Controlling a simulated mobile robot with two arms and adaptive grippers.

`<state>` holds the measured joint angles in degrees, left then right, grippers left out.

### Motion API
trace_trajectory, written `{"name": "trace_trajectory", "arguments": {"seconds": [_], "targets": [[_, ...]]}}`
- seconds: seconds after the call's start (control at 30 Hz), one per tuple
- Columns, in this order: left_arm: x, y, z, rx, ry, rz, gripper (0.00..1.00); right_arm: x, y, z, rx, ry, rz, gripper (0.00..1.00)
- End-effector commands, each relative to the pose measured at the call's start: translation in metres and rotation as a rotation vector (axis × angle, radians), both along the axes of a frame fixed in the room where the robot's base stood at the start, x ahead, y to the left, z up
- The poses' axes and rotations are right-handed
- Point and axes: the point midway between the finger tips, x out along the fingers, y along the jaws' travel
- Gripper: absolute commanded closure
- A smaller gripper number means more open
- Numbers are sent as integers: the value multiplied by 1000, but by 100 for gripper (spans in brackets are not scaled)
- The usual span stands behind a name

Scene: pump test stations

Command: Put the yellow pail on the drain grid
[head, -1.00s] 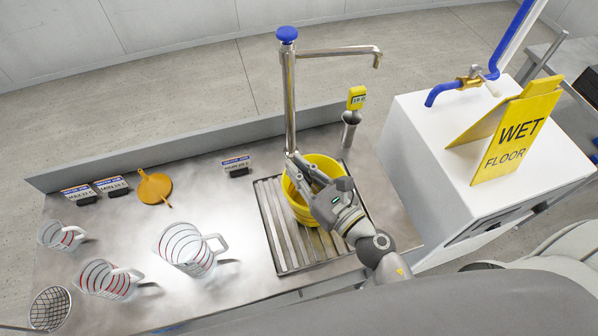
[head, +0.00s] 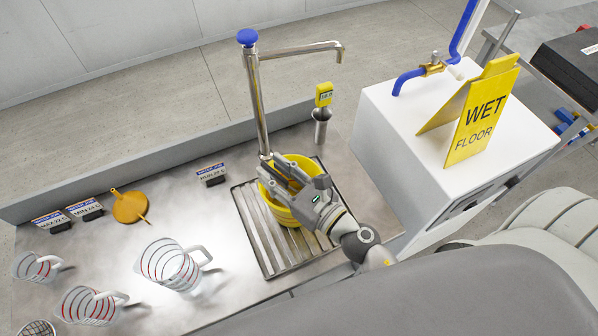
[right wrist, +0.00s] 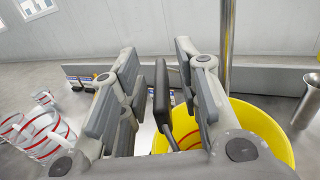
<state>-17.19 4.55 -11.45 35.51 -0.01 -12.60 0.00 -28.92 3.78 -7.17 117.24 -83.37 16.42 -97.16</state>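The yellow pail (head: 279,213) stands upright on the drain grid (head: 256,236) in the head view, below the tall tap and toward the grid's right side. My right gripper (head: 273,172) reaches over the pail and hides part of its rim and inside. In the right wrist view the pail (right wrist: 262,123) is at the right, partly behind a finger. My right gripper (right wrist: 158,95) is open there, its fingers apart. A dark handle grip (right wrist: 162,97) shows between them with clearance on both sides. My left gripper is not in view.
A tall tap (head: 256,100) rises behind the pail. Clear jugs (head: 170,265), an orange funnel (head: 129,207) and label stands (head: 211,175) are on the counter to the left. A white cabinet (head: 400,140) with a wet floor sign (head: 480,115) stands right.

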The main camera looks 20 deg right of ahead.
Motion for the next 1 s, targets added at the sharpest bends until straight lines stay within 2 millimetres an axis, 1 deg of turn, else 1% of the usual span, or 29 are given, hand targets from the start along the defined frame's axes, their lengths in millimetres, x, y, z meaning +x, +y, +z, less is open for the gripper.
{"name": "trace_trajectory", "arguments": {"seconds": [0.03,0.2,0.4,0.6,0.8,1.0], "targets": [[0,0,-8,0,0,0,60,-8,-3,-6,-2,4,0,69],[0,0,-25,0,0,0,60,-35,-16,-9,-3,4,0,69],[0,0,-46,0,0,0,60,-66,-30,-8,0,5,0,69],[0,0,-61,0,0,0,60,-90,-41,-6,0,4,-1,69],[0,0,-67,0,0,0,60,-102,-46,-3,0,3,0,69],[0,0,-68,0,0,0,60,-104,-47,-1,0,1,1,69]]}}
